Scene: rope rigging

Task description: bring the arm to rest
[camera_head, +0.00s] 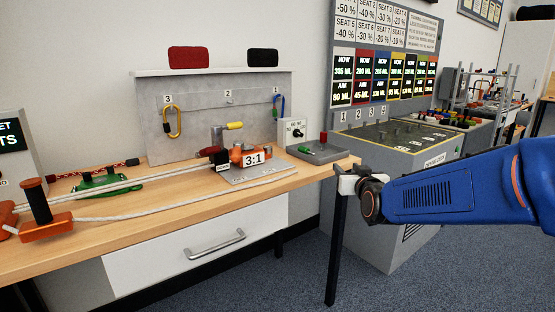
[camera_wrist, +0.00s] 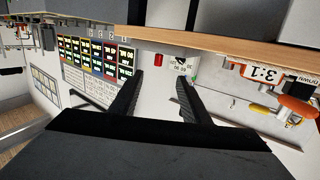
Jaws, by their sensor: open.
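My arm (camera_head: 450,187), blue with a dark wrist joint, reaches in from the right edge of the head view. My gripper (camera_head: 347,180) is at its left end, beside the right end of the wooden bench. In the wrist view the two dark fingers of my gripper (camera_wrist: 170,70) stand apart with nothing between them. From the head view I cannot tell whether the gripper touches the bench edge. The wrist view is turned nearly upside down and shows the wall and bench beyond the fingers.
The wooden bench (camera_head: 140,228) carries a rope rig with a 3:1 plate (camera_head: 253,160), an orange post block (camera_head: 45,217) and a green lever plate (camera_head: 322,150). A grey panel (camera_head: 165,110) holds carabiners. A grey console (camera_head: 400,150) stands behind my arm. Carpeted floor (camera_head: 400,285) is clear below.

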